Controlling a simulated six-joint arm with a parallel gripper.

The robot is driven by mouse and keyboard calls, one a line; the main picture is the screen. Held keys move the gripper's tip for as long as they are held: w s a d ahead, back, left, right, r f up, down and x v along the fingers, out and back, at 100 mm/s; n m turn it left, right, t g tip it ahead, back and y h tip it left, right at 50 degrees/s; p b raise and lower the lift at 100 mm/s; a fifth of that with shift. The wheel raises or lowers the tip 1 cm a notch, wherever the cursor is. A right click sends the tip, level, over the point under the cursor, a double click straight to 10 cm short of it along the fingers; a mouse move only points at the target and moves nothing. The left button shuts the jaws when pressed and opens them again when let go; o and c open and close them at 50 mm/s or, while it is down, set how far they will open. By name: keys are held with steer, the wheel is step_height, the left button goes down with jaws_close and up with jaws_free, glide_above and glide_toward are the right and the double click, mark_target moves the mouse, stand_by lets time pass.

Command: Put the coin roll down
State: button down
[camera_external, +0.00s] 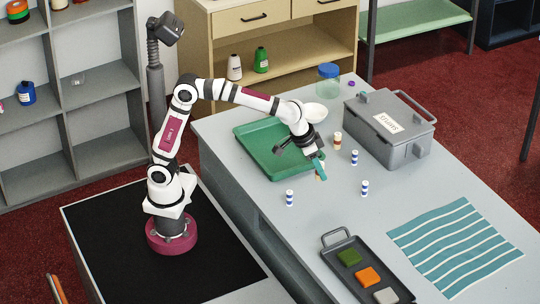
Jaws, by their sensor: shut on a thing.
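My gripper (319,168), with teal fingers, is shut on a coin roll (318,177) just right of the green tray. Only a small orange-brown part of that roll shows below the fingers; the rest is hidden. I cannot tell whether it touches the counter. An orange-and-white coin roll (337,139) stands upright behind the gripper. Blue-and-white rolls stand upright to the right (354,157), at the front right (364,188) and at the front left (290,198).
The green tray (256,150) lies left of the gripper. A grey lidded case (415,150) stands at the right. In front are a dark tray (340,266) with coloured swatches and a teal striped cloth (455,245). The grey counter (325,215) is clear between the front rolls.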

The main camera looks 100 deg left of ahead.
steer(key=s+a+n+g+y, duration=0.2)
steer(key=s+a+n, duration=0.35)
steer(key=n, duration=0.25)
steer(key=n+g, duration=0.4)
steer(key=n, duration=0.7)
glide_above(271, 148)
steer(key=w+d, duration=0.1)
steer(key=d, duration=0.1)
step_height(271, 148, down, 6)
steer(key=shift+r, duration=0.1)
steer(key=f, duration=0.4)
steer(key=shift+a, duration=0.25)
steer(key=shift+f, duration=0.2)
steer(key=shift+f, duration=0.1)
